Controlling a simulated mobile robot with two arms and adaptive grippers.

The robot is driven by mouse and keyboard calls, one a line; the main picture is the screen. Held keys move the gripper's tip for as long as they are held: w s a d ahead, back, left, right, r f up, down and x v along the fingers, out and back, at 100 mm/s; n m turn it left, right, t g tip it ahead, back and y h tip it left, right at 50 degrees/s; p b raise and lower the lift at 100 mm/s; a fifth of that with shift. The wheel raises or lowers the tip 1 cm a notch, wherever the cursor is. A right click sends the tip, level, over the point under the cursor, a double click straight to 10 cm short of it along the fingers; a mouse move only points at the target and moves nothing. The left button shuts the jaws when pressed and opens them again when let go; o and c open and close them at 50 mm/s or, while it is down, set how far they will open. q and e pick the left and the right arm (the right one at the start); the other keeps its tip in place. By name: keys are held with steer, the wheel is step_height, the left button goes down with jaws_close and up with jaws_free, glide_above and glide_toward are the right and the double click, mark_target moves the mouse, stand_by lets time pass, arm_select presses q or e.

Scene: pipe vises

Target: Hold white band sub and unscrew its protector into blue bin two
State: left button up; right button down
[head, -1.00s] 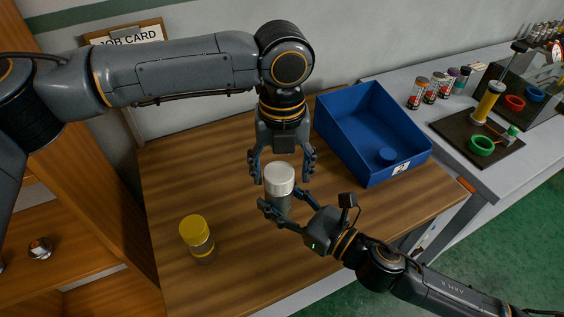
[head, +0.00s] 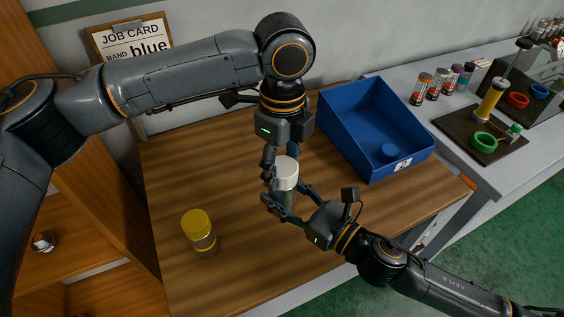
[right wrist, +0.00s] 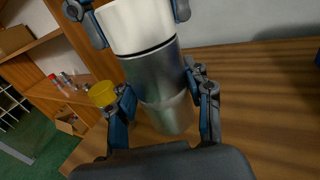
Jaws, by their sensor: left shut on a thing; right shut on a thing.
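My left gripper (head: 284,178) comes from above and is shut on the white protector. My right gripper (head: 287,203) is shut on the metal body from the front right. The blue bin (head: 345,142) stands at the back right with a blue cap-like piece (head: 389,151) inside; its label is too small to read.
A yellow-capped sub (head: 199,230) stands at the left of the table, also in the right wrist view (right wrist: 103,94). A job card (head: 132,38) reading "BAND blue" is at the back wall. A grey bench (head: 420,125) at right holds several small containers and a dark board.

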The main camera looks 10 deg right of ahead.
arm_select(q)
steer(key=n, duration=0.4)
steer(key=shift+d+n, duration=0.3)
arm_select(e)
steer(key=shift+s+a+r, duration=0.25)
steer(key=shift+a+r, duration=0.05)
steer(key=shift+a, duration=0.05)
arm_select(q)
steer(key=n, duration=0.6)
steer(key=shift+a+r, duration=0.1)
steer(key=shift+a, duration=0.05)
steer(key=n, duration=0.4)
steer(key=shift+a+n, duration=0.1)
steer(key=shift+n, duration=0.3)
steer(key=n, duration=0.5)
steer(key=shift+a, duration=0.2)
steer(key=shift+d, duration=0.1)
steer(key=shift+r, duration=0.2)
steer(key=shift+r, duration=0.9)
arm_select(e)
steer(key=shift+d+f, duration=0.1)
steer(key=shift+f, duration=0.05)
